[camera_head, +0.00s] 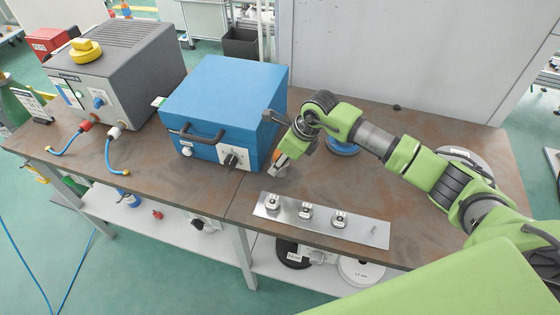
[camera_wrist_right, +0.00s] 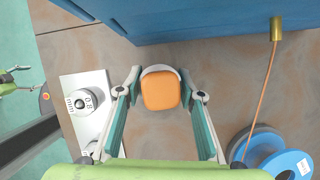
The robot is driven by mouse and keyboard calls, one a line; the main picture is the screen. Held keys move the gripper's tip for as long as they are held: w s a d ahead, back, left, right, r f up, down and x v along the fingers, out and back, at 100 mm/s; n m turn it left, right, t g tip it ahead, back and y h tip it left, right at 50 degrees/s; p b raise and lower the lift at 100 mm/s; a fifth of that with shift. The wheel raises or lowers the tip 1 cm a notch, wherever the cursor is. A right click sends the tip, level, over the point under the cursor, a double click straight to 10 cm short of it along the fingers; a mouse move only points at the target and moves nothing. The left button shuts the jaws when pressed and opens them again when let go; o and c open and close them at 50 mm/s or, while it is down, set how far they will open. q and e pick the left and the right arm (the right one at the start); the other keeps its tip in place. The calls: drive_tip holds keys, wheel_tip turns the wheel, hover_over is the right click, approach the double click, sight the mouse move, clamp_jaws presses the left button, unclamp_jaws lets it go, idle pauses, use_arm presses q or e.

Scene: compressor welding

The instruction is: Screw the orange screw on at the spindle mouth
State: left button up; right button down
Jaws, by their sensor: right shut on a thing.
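The orange screw (camera_wrist_right: 161,91) sits between the two fingers of my right gripper (camera_wrist_right: 161,95) in the right wrist view, a pale rim showing along its far edge. The right gripper is shut on it. In the head view the right gripper (camera_head: 279,165) is beside the right side of the blue box (camera_head: 228,95), low over the table, with a little orange (camera_head: 276,154) showing. I cannot make out the spindle mouth, or tell whether the screw touches it. My left gripper is not in view.
A metal plate (camera_head: 370,231) with several small rollers lies in front. A blue spool (camera_head: 343,149) is behind the right arm; it also shows in the wrist view (camera_wrist_right: 258,143). A brass nozzle (camera_wrist_right: 276,28) with copper wire is by the blue box. A grey machine (camera_head: 120,68) stands left.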

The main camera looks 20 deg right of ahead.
sight(276, 151)
drive_tip(key=shift+r+p, duration=1.7)
drive_tip(key=shift+r, duration=1.75)
